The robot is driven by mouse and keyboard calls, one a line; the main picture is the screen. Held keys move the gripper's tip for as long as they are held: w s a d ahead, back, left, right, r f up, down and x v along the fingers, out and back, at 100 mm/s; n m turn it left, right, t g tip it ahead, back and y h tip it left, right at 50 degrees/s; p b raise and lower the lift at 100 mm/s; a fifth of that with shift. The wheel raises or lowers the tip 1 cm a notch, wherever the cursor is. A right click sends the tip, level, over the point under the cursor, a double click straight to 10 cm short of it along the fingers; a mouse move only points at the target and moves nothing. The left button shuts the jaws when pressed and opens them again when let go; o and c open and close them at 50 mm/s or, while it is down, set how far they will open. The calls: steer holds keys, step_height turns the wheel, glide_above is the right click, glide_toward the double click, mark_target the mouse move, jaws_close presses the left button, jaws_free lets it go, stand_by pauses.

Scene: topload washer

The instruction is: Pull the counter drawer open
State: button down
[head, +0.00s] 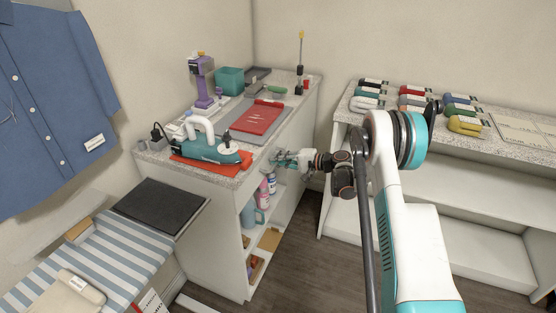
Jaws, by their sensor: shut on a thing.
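The white counter (212,225) stands left of centre with a speckled top. Its drawer front (302,128) is the white band just under the top's right edge, seen at a steep angle. No gap is clear around it. My gripper (283,157) reaches in from the right at the height of this band, against the counter's front. It is shut on the drawer handle, which the fingers hide at this size.
On the counter top stand a teal and white iron (212,150), a red board (261,117) and a purple device (202,82). Open shelves below hold bottles and a blue jug (249,214). Dark floor (306,240) lies clear before the counter. A second bench (440,165) stands right.

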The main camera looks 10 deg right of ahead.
steer(key=f+v, duration=0.2)
steer(key=v, duration=0.9)
steer(key=d+f+v, duration=0.1)
steer(key=f+v, duration=0.2)
steer(key=v, duration=0.9)
steer(key=shift+s+d, duration=0.15)
steer(key=shift+s, duration=0.25)
steer(key=shift+r, duration=0.1)
steer(key=c, duration=1.7)
jaws_free()
steer(key=v, duration=1.2)
